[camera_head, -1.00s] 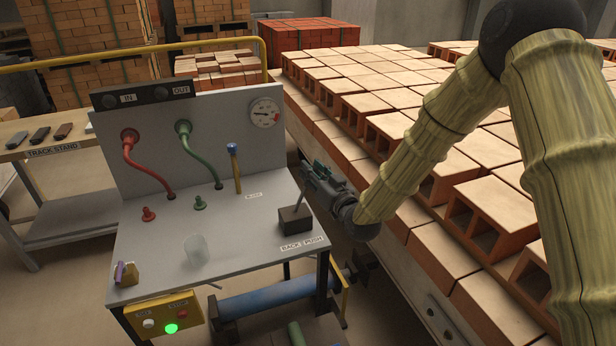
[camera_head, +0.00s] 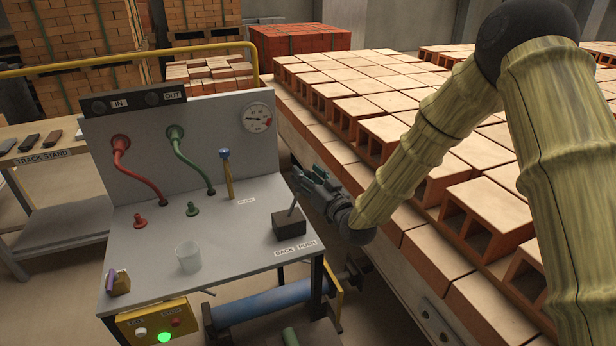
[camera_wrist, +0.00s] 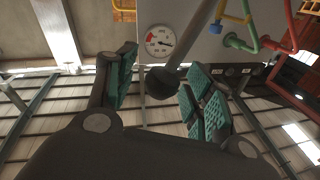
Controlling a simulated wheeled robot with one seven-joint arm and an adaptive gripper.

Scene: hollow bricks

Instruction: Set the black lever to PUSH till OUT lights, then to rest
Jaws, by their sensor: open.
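The black lever's block-shaped base (camera_head: 289,222) stands at the right front of the grey console, behind the BACK and PUSH labels (camera_head: 296,248). Its thin shaft leans a little right, toward the PUSH side. My gripper (camera_head: 303,182) is around the lever's top, coming from the right. In the wrist view the lever's dark round knob (camera_wrist: 162,84) sits between the green finger pads of my open gripper (camera_wrist: 165,90), with gaps showing on both sides. The OUT lamp (camera_head: 152,98) and the IN lamp (camera_head: 99,106) look dark.
A blue-topped valve handle (camera_head: 227,172) stands left of the lever. A gauge (camera_head: 256,118) is on the back panel. A translucent cup (camera_head: 188,256) stands on the console. A yellow box (camera_head: 158,321) shows a green light. Stacked hollow bricks (camera_head: 410,140) crowd the right side.

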